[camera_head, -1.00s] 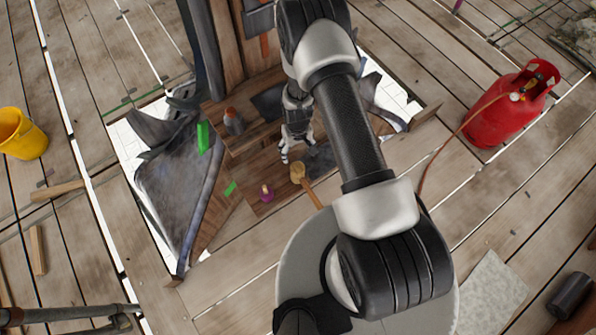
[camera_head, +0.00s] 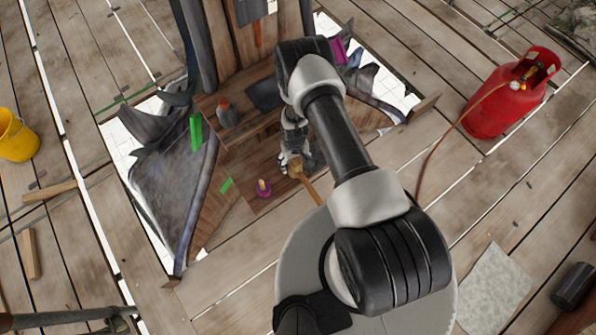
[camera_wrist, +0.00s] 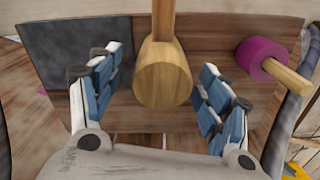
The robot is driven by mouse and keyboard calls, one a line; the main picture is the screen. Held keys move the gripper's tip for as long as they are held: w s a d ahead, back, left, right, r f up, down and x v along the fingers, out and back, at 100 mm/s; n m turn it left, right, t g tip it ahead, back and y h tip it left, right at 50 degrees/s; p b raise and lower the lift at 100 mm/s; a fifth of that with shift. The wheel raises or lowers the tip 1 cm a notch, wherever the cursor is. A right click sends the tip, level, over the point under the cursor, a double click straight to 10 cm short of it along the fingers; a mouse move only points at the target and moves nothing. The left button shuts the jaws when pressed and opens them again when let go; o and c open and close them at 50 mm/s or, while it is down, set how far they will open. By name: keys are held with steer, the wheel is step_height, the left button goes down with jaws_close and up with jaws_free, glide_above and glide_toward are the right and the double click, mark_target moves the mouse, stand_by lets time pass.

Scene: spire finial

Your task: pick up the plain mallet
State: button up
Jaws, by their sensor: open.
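The plain mallet (camera_wrist: 163,75) has a pale wooden head and a wooden handle. In the wrist view its head lies between the two open fingers of my gripper (camera_wrist: 160,92), with a gap on each side, and its handle runs up out of the picture. In the head view the mallet handle (camera_head: 309,188) points down and right from my gripper (camera_head: 290,163), which partly covers the head. A second mallet with a magenta head (camera_wrist: 262,58) and wooden handle lies to the right in the wrist view. In the head view this magenta mallet (camera_head: 263,188) is left of the plain one.
The mallets are on a brown wooden board. A dark slab (camera_wrist: 75,50) is left in the wrist view. Grey sheet metal (camera_head: 165,185) and a wooden post flank the board. A red gas cylinder (camera_head: 505,100) with a hose stands right; a yellow bucket (camera_head: 15,137) stands left.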

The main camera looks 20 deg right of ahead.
step_height(320, 180, down, 5)
steer(key=shift+s+a+r+b, duration=0.1)
steer(key=shift+s+b, duration=0.05)
steer(key=shift+b, duration=0.8)
steer(key=shift+r, duration=0.1)
steer(key=shift+c, duration=0.5)
steer(key=c, duration=1.2)
steer(key=shift+o, duration=0.2)
